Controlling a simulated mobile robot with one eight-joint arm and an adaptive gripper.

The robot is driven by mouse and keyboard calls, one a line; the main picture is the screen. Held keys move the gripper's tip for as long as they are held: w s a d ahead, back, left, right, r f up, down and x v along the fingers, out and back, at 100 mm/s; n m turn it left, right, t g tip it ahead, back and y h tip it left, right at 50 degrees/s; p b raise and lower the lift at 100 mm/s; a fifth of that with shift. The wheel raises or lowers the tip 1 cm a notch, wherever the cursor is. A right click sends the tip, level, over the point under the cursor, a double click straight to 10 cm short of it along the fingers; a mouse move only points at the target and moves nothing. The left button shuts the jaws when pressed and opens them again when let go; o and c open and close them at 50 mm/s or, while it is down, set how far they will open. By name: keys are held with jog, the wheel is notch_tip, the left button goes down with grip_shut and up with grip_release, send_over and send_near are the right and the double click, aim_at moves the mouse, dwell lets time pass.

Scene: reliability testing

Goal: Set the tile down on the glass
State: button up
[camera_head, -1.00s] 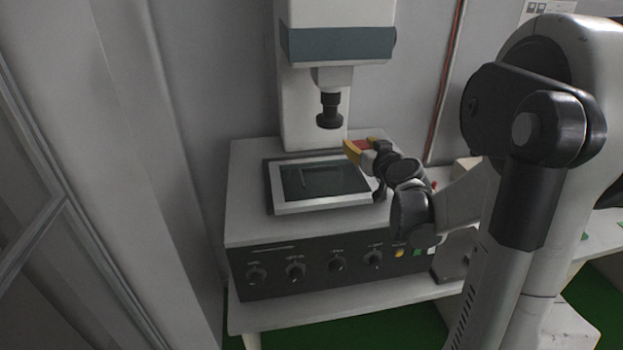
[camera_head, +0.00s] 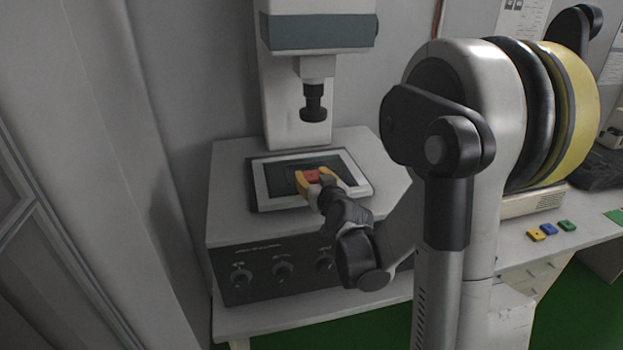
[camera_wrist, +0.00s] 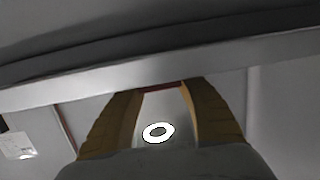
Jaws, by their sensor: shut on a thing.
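The red tile (camera_head: 312,176) is held between the yellow fingertips of my gripper (camera_head: 315,182). My gripper is shut on it, over the front part of the dark glass (camera_head: 282,178) set in a pale frame on the machine's top. I cannot tell whether the tile touches the glass. In the wrist view my gripper's two fingers (camera_wrist: 163,95) stand apart with a thin red edge of the tile (camera_wrist: 162,85) between their tips. Most of the tile is hidden there.
The machine's black nozzle (camera_head: 314,103) hangs above the back of the glass. Knobs (camera_head: 282,267) line the machine's dark front. Yellow, blue and green tiles (camera_head: 549,229) lie on the white table at right. A wall stands close on the left.

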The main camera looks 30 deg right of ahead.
jog(key=shift+f, duration=0.1)
jog(key=o, duration=1.1)
